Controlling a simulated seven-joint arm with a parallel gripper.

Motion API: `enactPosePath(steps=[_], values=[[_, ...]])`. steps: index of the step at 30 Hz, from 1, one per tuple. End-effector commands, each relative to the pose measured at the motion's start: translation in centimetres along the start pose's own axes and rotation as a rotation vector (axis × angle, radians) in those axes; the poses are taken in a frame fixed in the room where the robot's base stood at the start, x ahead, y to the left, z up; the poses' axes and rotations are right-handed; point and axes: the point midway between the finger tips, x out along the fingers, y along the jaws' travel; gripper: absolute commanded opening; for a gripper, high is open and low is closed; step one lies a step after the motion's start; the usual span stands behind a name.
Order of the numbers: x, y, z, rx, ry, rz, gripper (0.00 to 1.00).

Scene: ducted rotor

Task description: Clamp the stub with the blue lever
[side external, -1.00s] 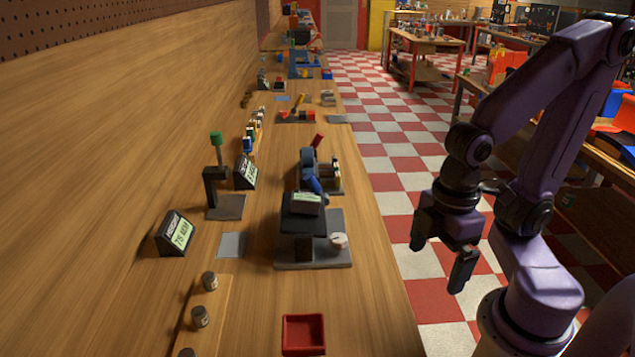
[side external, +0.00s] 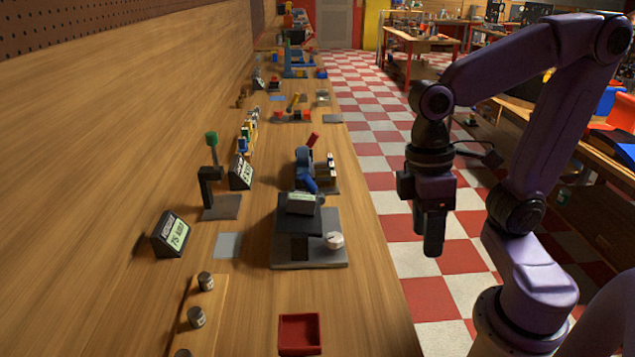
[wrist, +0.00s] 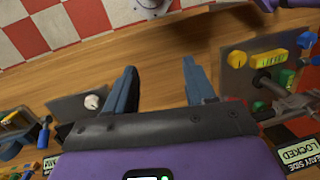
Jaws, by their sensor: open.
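A blue lever (side external: 306,183) is on a small dark-based fixture (side external: 331,188) near the bench's right edge, behind the black stand in the side view. A red-tipped handle (side external: 313,140) rises at the fixture's back. A blue-handled part (wrist: 45,134) shows at the left of the wrist view; I cannot tell if it is the same lever. The stub cannot be made out clearly. My gripper (side external: 433,243) points down and appears right of the bench edge in the side view, apart from the fixture. In the wrist view my gripper (wrist: 163,88) is open, with nothing between its fingers.
A black stand with a white knob (side external: 333,240) sits on a grey plate (side external: 310,258). A red tray (side external: 300,334), dark small cylinders (side external: 196,317) and a display (side external: 171,235) are nearer. The wrist view shows a yellow bar (wrist: 271,58) and a "LOCKED" display (wrist: 298,157).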

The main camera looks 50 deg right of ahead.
Motion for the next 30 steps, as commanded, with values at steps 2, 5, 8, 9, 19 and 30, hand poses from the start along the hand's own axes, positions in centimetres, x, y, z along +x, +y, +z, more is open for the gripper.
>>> enactPosePath(steps=[2, 5, 8, 9, 19, 30], values=[[-0.1, 0.5, -0.9, 0.136, -0.037, -0.054, 0.55], [-0.4, 1.2, -2.2, 0.326, -0.086, -0.142, 0.55], [-0.8, 2.3, -3.8, 0.534, -0.136, -0.248, 0.55], [-1.0, 2.8, -4.5, 0.615, -0.155, -0.294, 0.55], [-3.1, 10.7, -9.9, 1.241, -0.276, -0.729, 0.55], [-5.3, 26.4, -10.4, 1.777, -0.319, -1.371, 0.55]])
